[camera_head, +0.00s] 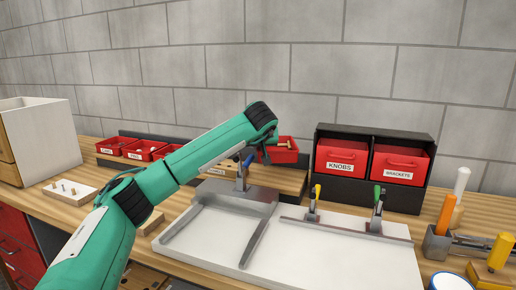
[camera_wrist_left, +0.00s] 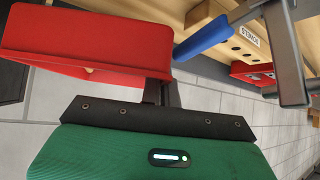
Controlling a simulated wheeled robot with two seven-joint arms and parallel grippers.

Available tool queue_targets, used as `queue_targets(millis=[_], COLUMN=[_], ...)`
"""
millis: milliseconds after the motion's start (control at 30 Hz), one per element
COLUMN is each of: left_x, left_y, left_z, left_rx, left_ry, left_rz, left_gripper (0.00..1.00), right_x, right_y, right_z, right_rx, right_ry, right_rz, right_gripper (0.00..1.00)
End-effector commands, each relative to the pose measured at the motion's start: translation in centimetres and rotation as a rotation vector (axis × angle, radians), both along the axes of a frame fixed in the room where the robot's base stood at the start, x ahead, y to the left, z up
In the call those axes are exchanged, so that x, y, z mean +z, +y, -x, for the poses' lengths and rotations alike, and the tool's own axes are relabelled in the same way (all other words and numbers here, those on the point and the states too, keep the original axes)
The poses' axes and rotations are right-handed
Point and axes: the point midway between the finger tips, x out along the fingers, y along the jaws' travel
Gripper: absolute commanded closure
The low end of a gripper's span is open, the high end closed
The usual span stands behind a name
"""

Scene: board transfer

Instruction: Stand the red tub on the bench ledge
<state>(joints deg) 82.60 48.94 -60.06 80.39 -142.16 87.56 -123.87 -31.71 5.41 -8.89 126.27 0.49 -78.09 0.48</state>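The red tub (camera_head: 289,157) is at the back of the bench, over the right end of the raised wooden ledge (camera_head: 293,182). A small tan piece (camera_head: 284,145) shows at its opening. My left gripper (camera_head: 270,143) is at the tub's left side, with its fingers close together. In the left wrist view the fingers (camera_wrist_left: 165,92) meet the edge of the red tub (camera_wrist_left: 85,40) and appear shut on its wall. The tub partly hides the fingertips. I cannot tell whether its base touches the ledge. My right gripper is not in view.
A black rack (camera_head: 372,146) with two red bins, KNOBS and BRACKETS, stands right of the tub. Several red bins (camera_head: 146,149) line the wall at left. A white board with clamps (camera_head: 330,255) fills the front. A tool holder (camera_head: 437,245) stands at right.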

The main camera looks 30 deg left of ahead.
Motion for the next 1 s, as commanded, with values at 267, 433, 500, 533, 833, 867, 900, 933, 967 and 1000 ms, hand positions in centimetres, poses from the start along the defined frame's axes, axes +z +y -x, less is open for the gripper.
queue_targets(millis=[267, 433, 500, 533, 833, 867, 900, 933, 967, 1000], left_x=[0.0, -0.5, -0.7, -0.8, -1.2, -1.2, -1.3, -1.3, -1.3, -1.3], left_y=[0.0, 0.0, 0.0, 0.0, 0.0, 0.0, 0.0, 0.1, 0.1, 0.1], left_z=[0.0, 0.0, 0.0, 0.0, 0.0, 0.0, 0.0, 0.0, 0.1, 0.1], left_rx=[0.0, -0.001, -0.002, -0.002, 0.0, 0.001, 0.001, 0.002, 0.002, 0.003], left_ry=[-0.002, -0.001, -0.002, -0.002, 0.002, 0.002, 0.003, 0.004, 0.004, 0.005], left_rz=[0.001, 0.0, 0.0, 0.0, 0.001, 0.001, 0.001, 0.0, 0.0, 0.0], left_gripper=[1.0, 1.0, 1.0, 1.0, 0.76, 0.76, 0.76, 0.76, 0.76, 0.76], right_x=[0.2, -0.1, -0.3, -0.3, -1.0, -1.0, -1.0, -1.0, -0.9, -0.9], right_y=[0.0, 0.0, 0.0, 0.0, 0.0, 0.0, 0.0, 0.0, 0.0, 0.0], right_z=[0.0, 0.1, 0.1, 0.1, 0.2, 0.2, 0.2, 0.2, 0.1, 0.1], right_rx=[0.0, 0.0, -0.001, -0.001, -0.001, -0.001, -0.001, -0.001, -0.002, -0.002], right_ry=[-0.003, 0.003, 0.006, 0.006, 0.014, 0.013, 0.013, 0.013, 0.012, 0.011], right_rz=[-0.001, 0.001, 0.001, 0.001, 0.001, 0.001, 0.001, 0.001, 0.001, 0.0], right_gripper=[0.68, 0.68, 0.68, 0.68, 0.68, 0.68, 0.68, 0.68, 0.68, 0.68])
